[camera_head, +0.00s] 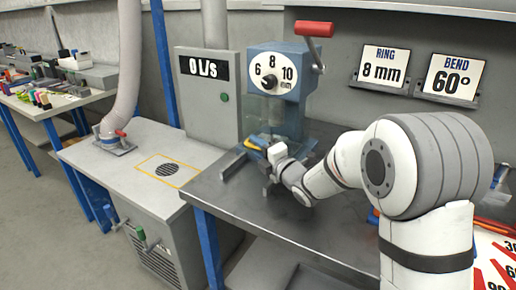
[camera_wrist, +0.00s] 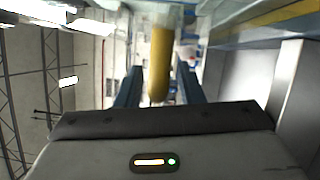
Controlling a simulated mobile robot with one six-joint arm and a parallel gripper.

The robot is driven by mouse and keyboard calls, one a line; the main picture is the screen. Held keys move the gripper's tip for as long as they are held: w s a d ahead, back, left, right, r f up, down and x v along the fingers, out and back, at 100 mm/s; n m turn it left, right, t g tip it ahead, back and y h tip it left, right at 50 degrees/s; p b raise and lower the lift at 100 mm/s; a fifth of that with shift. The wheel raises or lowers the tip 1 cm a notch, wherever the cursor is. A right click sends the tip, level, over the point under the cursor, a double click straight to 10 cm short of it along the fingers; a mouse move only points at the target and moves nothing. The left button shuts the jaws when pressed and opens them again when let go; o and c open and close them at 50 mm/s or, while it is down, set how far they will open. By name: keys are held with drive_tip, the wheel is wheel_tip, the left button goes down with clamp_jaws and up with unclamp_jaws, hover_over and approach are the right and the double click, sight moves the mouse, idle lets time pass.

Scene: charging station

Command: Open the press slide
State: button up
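A clear panel shows below the dial. A yellow bar (camera_wrist: 160,62), which looks like a handle, is at the press base; a bit of yellow (camera_head: 260,142) also shows in the head view. My gripper (camera_head: 268,160) is low in front of the press. In the wrist view its two fingers (camera_wrist: 158,88) stand apart on either side of the yellow bar, with a visible gap at the left. The slide itself is mostly hidden.
A grey metal bar (camera_head: 233,165) lies left of my gripper. A grey cabinet (camera_head: 207,120) stands at the left. Signs for ring 8 mm (camera_head: 384,66) and bend 60° (camera_head: 452,78) stand at the back right.

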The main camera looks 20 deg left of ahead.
drive_tip(key=shift+c, duration=0.4)
clamp_jaws()
drive_tip(key=shift+f, duration=0.1)
drive_tip(key=s+a+b, duration=0.1)
drive_tip(key=s+b, duration=0.2)
drive_tip(key=s+a+b, duration=0.1)
drive_tip(key=s+b, duration=0.2)
drive_tip(key=s, duration=0.1)
drive_tip(key=s+a+b, duration=0.1)
drive_tip(key=s+b, duration=0.2)
drive_tip(key=s, duration=0.1)
drive_tip(key=shift+s, duration=0.1)
drive_tip(key=shift+s+b, duration=0.3)
drive_tip(key=shift+s, duration=0.1)
drive_tip(key=shift+o, duration=0.4)
unclamp_jaws()
